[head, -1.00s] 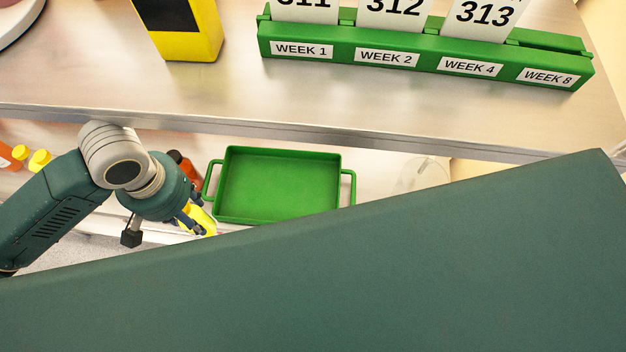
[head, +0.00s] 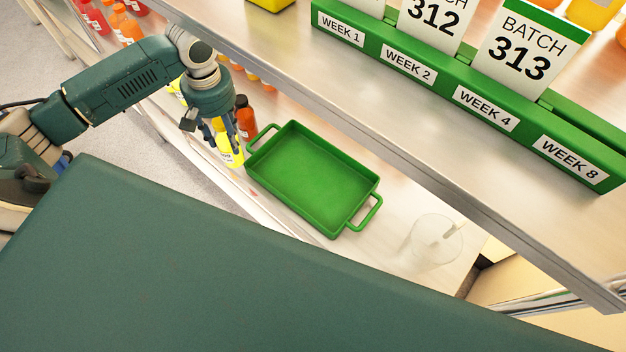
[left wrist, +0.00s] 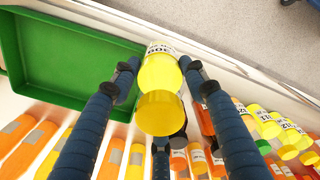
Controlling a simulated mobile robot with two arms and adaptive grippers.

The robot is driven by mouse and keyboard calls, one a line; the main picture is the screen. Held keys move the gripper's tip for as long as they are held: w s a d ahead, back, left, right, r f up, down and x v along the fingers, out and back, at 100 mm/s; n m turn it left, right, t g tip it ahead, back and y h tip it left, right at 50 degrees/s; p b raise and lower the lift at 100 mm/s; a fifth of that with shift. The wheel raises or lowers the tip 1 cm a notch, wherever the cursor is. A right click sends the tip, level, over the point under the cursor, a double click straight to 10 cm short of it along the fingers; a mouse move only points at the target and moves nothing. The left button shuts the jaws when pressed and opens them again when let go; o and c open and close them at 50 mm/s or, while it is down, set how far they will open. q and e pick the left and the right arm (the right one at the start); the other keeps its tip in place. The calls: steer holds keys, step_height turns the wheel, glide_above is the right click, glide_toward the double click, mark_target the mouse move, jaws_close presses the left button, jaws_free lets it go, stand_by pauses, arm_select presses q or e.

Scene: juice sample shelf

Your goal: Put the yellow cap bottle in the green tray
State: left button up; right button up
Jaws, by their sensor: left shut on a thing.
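The yellow cap bottle (head: 229,150) is in my left gripper (head: 224,138), just left of the green tray's near-left handle in the head view. In the left wrist view, the bottle (left wrist: 160,78) sits between the two blue fingers of my left gripper (left wrist: 164,75), its yellow cap toward the camera. The green tray (head: 358,205) lies on the lower shelf and looks empty. It also shows at the upper left of the left wrist view (left wrist: 70,108), beside the held bottle. My right gripper is not in view.
A bottle with a dark cap (head: 246,120) stands close behind the gripper. Several orange bottles (left wrist: 25,150) and yellow-capped bottles (left wrist: 268,122) fill the shelf. A clear container (head: 435,242) stands right of the tray. The upper shelf's edge (head: 420,165) overhangs behind the tray.

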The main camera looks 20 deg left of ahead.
arm_select(q)
steer(key=w+d+n+p, duration=0.1)
steer(key=w+d+p, duration=0.1)
steer(key=w+d, duration=0.3)
steer(key=w+d+p, duration=0.1)
steer(key=w+d, duration=0.2)
steer(key=d, duration=0.5)
step_height(320, 180, down, 6)
steer(key=shift+s+f, duration=0.15)
steer(key=shift+f, duration=0.1)
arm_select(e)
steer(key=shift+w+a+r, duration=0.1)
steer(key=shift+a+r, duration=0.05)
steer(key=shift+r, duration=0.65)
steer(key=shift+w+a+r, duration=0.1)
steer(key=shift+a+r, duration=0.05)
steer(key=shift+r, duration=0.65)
arm_select(q)
steer(key=shift+f, duration=0.1)
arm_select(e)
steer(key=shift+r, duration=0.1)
arm_select(q)
steer(key=o, duration=1.4)
